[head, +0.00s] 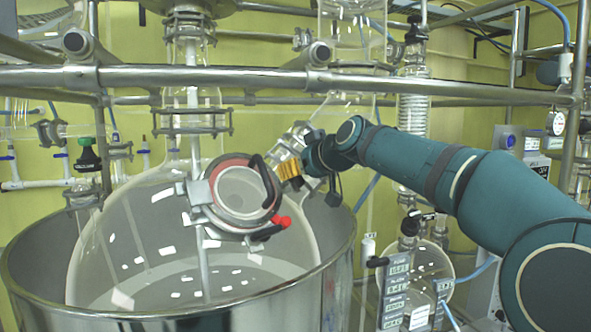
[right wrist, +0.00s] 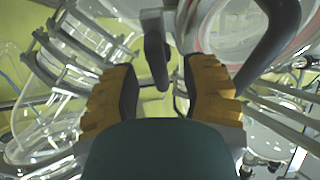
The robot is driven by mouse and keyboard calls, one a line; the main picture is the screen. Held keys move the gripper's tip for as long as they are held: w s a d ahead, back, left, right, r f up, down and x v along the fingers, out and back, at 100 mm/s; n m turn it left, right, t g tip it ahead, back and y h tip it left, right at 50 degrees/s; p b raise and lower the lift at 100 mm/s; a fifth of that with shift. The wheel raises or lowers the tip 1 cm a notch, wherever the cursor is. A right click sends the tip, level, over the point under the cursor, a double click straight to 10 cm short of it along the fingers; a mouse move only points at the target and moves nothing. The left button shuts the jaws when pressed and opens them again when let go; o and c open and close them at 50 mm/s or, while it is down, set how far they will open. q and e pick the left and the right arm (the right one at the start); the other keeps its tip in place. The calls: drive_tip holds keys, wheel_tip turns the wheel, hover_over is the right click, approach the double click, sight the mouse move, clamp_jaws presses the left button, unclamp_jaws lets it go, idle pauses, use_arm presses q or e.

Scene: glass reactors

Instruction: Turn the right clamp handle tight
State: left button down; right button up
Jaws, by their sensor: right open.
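A round port on the big glass vessel (head: 95,262) carries a clamp ring (head: 232,160) with a red edge. A black clamp handle (head: 265,182) stands at the ring's right side, and a dark lever with a red tip (head: 283,222) sits below it. My right gripper (head: 287,168) is just right of the black handle. In the right wrist view, my gripper (right wrist: 162,84) is open, its yellow fingers apart. A dark bar (right wrist: 155,50) shows ahead of the gap between them, and a thick curved black handle (right wrist: 272,45) lies to the right. I see no firm grip. My left gripper is out of view.
A steel pot (head: 190,318) surrounds the vessel's lower part. A horizontal metal rail (head: 210,77) crosses above the port.

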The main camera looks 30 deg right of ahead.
drive_tip(key=shift+w+f, duration=0.2)
drive_tip(key=shift+w, duration=0.25)
clamp_jaws()
